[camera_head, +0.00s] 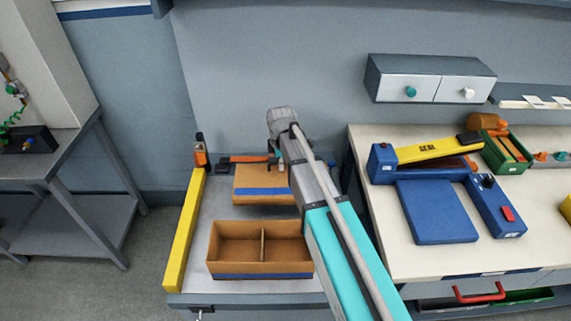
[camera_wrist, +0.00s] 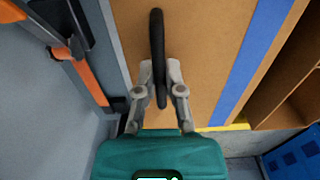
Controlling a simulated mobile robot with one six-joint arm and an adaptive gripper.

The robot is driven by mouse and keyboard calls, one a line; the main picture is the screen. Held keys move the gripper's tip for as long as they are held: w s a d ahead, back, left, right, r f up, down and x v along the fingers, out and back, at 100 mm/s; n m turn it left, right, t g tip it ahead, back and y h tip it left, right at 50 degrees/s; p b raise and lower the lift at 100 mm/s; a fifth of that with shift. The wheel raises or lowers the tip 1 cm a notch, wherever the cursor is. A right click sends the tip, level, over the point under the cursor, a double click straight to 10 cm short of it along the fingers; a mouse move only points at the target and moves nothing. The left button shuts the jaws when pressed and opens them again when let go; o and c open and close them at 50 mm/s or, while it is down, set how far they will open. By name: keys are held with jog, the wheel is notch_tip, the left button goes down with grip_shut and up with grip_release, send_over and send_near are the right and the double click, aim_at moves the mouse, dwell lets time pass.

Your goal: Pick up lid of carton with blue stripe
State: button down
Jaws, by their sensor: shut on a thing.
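The lid (camera_head: 250,180) is a flat brown panel with a blue stripe near its front edge. It is behind the open carton (camera_head: 235,250), which is brown with a divider and a blue stripe low on its front. In the wrist view the lid (camera_wrist: 195,70) fills the middle, with a dark upright handle (camera_wrist: 157,30) on it. My gripper (camera_wrist: 160,75) is shut on this handle, one finger on each side. In the head view my arm hides the lid's right part and my fingers. I cannot tell if the lid is clear of the table.
The grey table (camera_head: 195,255) has a yellow bar (camera_head: 183,235) along its left edge. An orange and black tool (camera_head: 245,158) lies behind the lid. A white bench (camera_head: 385,225) on the right holds a yellow and blue sealer (camera_head: 430,150). A wall stands close behind.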

jog(key=shift+r, duration=0.45)
dwell(0.5)
jog(key=shift+r+p, duration=0.1)
jog(key=shift+p, duration=0.25)
notch_tip(320, 180, up, 22)
jog(key=p, duration=2.1)
jog(key=shift+f+p, duration=0.25)
jog(key=shift+p, duration=0.05)
jog(key=shift+s+d, duration=0.1)
